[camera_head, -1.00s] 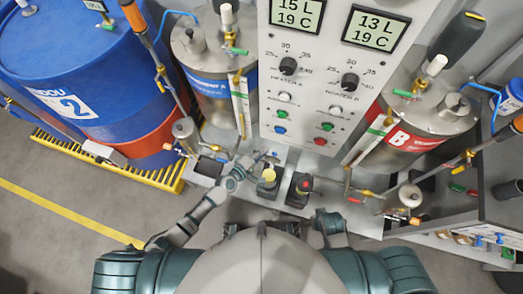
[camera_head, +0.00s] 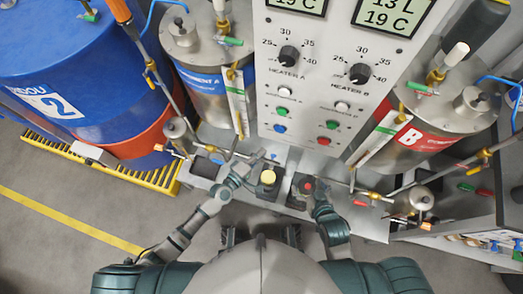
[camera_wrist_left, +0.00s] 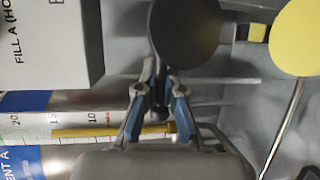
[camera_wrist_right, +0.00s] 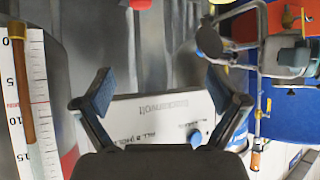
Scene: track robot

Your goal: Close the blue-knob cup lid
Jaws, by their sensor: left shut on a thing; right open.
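My left gripper (camera_head: 245,163) is at the front ledge, left of the yellow-topped part (camera_head: 267,177). In the left wrist view its blue-padded fingers (camera_wrist_left: 161,100) are shut around a small dark piece below a large dark round disc (camera_wrist_left: 185,32). I cannot tell whether this disc is the blue-knob cup lid; no blue knob shows on it. A yellow disc (camera_wrist_left: 298,38) is to its right. A small blue spot (camera_head: 274,155) shows near the left gripper in the head view. My right gripper (camera_head: 313,186) is beside a red knob (camera_head: 306,185); its fingers (camera_wrist_right: 160,92) are open and empty.
The control panel (camera_head: 312,100) stands behind the ledge, with steel tanks (camera_head: 205,75) (camera_head: 435,125) on either side. Thin pipes and valves (camera_head: 365,195) run at right. A blue drum (camera_head: 85,65) and a yellow grating (camera_head: 100,165) are at left.

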